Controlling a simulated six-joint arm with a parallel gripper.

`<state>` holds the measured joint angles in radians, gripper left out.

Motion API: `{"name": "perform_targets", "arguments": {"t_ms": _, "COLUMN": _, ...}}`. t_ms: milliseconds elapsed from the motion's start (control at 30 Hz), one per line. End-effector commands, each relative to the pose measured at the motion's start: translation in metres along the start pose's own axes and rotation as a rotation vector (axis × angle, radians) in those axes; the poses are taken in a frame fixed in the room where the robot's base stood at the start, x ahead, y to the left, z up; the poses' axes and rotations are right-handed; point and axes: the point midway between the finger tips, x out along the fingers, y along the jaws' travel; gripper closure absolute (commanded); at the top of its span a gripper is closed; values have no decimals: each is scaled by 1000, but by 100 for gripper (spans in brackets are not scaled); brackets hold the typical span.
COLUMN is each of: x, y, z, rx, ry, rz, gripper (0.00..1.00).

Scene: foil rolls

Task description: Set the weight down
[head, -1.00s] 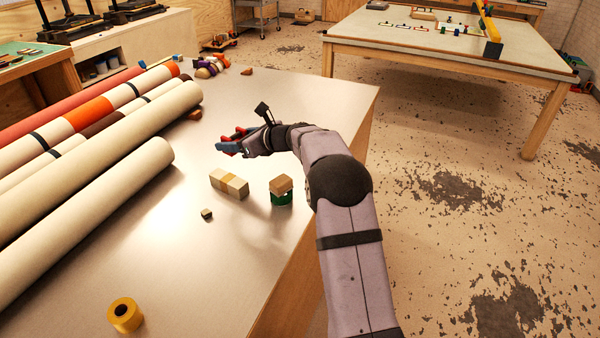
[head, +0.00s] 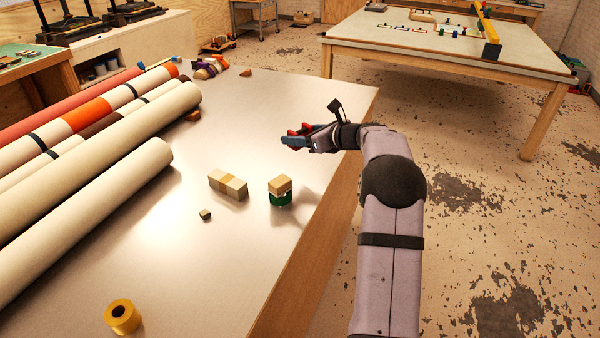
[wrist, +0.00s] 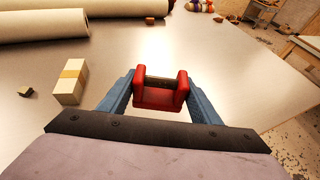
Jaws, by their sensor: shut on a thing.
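My gripper (head: 292,138) is above the right part of the metal table, and it also shows in the wrist view (wrist: 160,90). Its blue fingers are shut on a red U-shaped piece, the weight (wrist: 158,98), which has a dark strip between its two upright sides. In the head view only small red parts of the weight show at the fingertips. The weight is held clear of the table (head: 255,110); nothing shows directly under it but bare tabletop.
Cream and coloured rolls (head: 100,205) lie along the left. A pale block with a tan band (head: 228,185), a wooden block on a green round base (head: 280,190), a small dark cube (head: 205,214) and a yellow tape roll (head: 122,317) stand nearer. The tabletop's far right is clear.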

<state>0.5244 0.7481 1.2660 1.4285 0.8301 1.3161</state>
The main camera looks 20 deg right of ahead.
Motion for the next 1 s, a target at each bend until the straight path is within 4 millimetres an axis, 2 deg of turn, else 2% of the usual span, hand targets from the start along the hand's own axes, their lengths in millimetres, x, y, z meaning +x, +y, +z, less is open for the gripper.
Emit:
{"name": "perform_targets", "arguments": {"t_ms": 167, "x": 1, "y": 1, "z": -1, "rx": 1, "ry": -4, "rz": 5, "gripper": 83}}
{"name": "perform_targets", "arguments": {"t_ms": 500, "x": 18, "y": 1, "z": -43, "rx": 3, "ry": -3, "rz": 5, "gripper": 83}}
{"name": "perform_targets", "arguments": {"t_ms": 633, "x": 23, "y": 1, "z": -53, "rx": 1, "ry": -5, "rz": 4, "gripper": 83}}
{"name": "perform_targets", "arguments": {"t_ms": 867, "x": 25, "y": 1, "z": -57, "rx": 0, "ry": -5, "rz": 4, "gripper": 83}}
{"name": "perform_targets", "arguments": {"t_ms": 1000, "x": 30, "y": 1, "z": -70, "rx": 2, "ry": -3, "rz": 5, "gripper": 83}}
